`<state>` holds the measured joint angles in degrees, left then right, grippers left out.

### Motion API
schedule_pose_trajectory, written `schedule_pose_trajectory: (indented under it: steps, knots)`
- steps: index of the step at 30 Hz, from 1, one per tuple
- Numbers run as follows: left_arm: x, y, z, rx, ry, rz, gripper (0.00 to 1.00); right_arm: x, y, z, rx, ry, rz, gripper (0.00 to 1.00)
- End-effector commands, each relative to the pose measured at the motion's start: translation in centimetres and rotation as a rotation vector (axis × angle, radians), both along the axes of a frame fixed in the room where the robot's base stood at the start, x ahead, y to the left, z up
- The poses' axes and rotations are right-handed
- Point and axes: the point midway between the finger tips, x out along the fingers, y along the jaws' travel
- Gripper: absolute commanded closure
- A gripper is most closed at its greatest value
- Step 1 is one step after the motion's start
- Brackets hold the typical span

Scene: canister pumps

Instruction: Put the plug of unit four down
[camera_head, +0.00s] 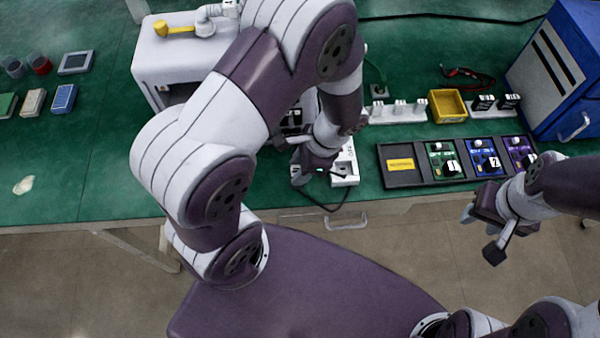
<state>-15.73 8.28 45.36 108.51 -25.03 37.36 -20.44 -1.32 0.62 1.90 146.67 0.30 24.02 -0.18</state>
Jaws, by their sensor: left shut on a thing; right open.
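My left gripper (313,172) reaches down at the front edge of the green bench, beside a white block-shaped unit (345,165). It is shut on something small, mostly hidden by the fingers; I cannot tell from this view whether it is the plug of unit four. A thin dark cable (328,208) loops from below the gripper toward the white unit. My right gripper (487,222) is open and empty, in front of the bench edge at the right. No number four is readable; a green unit (440,160), a blue unit (484,158) and a purple unit (520,151) sit in a black tray (404,180).
Behind the tray are a white socket strip (398,112), a yellow bin (447,106) and black plugs (484,102). A blue cabinet (565,75) stands at the right. A white machine (180,55) is behind my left arm. The bench's left front is mostly clear.

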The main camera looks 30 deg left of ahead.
Motion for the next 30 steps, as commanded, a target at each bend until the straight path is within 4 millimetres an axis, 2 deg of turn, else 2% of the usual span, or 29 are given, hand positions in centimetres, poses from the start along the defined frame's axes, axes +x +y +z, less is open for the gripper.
schedule_pose_trajectory:
  steps: [6,16,17,18,19,26,30]
  knots:
    - [-0.1,0.0,-3.6,0.0,0.003,0.002,0.93,0.0,0.0,-0.4,0.0,0.0,0.0,0.57]
    - [0.0,0.0,-4.0,0.0,0.002,0.002,0.93,0.0,0.0,-0.6,0.0,0.0,0.0,0.57]
    - [0.0,0.0,-4.0,-0.001,0.001,0.002,0.56,0.0,0.0,-0.5,0.0,0.0,0.0,0.57]
    - [0.0,0.0,-3.9,-0.001,0.001,0.002,0.43,0.0,0.0,-0.5,0.0,0.0,0.0,0.57]
    - [0.0,0.0,-3.9,0.0,0.002,0.002,0.37,0.0,0.0,-0.5,0.0,0.0,0.0,0.57]
    - [0.0,0.0,-3.9,0.0,0.001,0.003,0.37,0.0,0.0,-0.5,0.0,0.0,0.0,0.57]
    - [0.2,-0.3,-2.9,-0.001,-0.002,0.001,0.37,0.0,0.0,-0.2,0.0,0.0,0.0,0.57]
